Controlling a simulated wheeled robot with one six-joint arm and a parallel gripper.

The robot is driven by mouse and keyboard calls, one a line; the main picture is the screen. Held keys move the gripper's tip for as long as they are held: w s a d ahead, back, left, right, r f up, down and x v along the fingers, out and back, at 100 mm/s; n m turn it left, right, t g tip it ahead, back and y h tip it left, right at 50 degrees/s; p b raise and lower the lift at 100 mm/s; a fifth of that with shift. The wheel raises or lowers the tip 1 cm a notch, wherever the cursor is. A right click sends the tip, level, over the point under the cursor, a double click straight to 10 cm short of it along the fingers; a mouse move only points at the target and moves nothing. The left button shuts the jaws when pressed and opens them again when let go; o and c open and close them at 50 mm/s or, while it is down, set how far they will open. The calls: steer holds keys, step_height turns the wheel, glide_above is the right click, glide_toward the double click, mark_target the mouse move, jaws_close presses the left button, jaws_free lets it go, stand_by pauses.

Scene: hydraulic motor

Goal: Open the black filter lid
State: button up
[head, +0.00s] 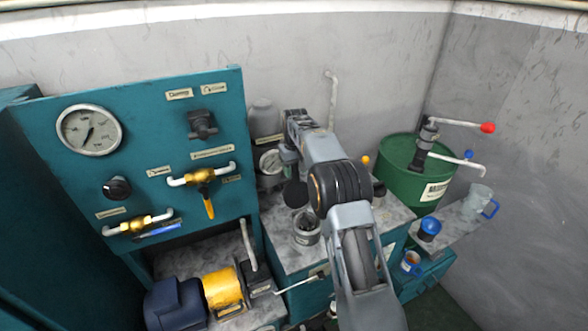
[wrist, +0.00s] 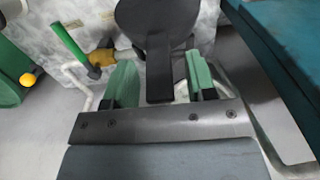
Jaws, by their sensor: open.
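The black filter lid (head: 295,194) is a dark round disc. In the head view it stands tilted up beside the top of a grey cylindrical filter housing (head: 306,228), whose mouth looks uncovered. In the wrist view the lid (wrist: 158,18) is at the top centre, with its flat black tab (wrist: 160,78) pointing toward me. My gripper (wrist: 161,82) is open, with one green finger on each side of the tab and visible gaps between. In the head view my gripper (head: 291,158) is just above the lid, partly hidden by my arm.
A teal panel (head: 150,150) with gauge and valves rises at the left. A pressure gauge (head: 271,161) stands behind the lid. A green drum (head: 408,170) with a red-knobbed lever is at the right. The wrist view shows a green-handled valve (wrist: 70,45) at upper left.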

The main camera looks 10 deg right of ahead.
jaws_close()
stand_by(0.3)
